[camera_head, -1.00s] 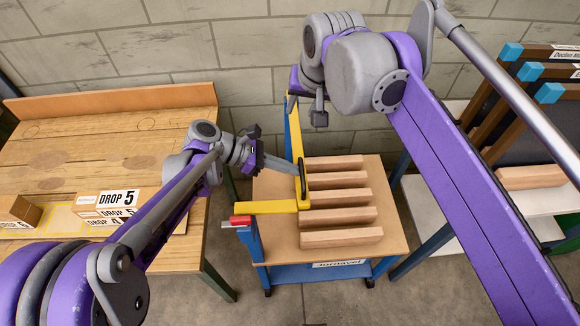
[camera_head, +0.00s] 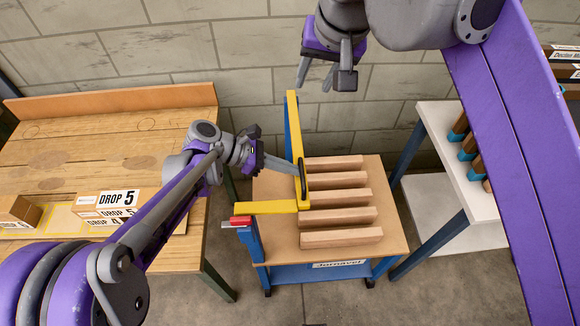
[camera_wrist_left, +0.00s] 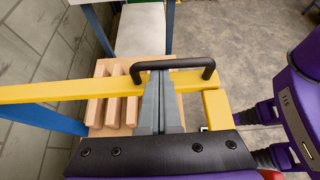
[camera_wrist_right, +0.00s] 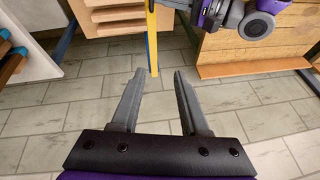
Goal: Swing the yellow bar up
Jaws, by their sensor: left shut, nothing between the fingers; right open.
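The yellow bar (camera_head: 297,135) lies along the left side of a blue cart, with a black handle (camera_head: 303,178) near its front end. A short yellow crosspiece (camera_head: 265,207) meets that end. My left gripper (camera_head: 295,172) is shut and empty. In the left wrist view its fingers (camera_wrist_left: 160,90) lie across the bar, tips at the handle (camera_wrist_left: 176,66); whether they touch is unclear. My right gripper (camera_head: 318,84) is open and empty beyond the bar's far end. In the right wrist view the bar (camera_wrist_right: 152,45) shows ahead of its fingers (camera_wrist_right: 160,80).
The cart's top (camera_head: 388,215) carries several wooden blocks (camera_head: 338,195). A red-tipped piece (camera_head: 240,221) sits at its front left corner. A wooden table (camera_head: 110,165) with boxes (camera_head: 104,202) stands left. A white shelf (camera_head: 435,125) stands right. A block wall (camera_head: 230,45) closes the back.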

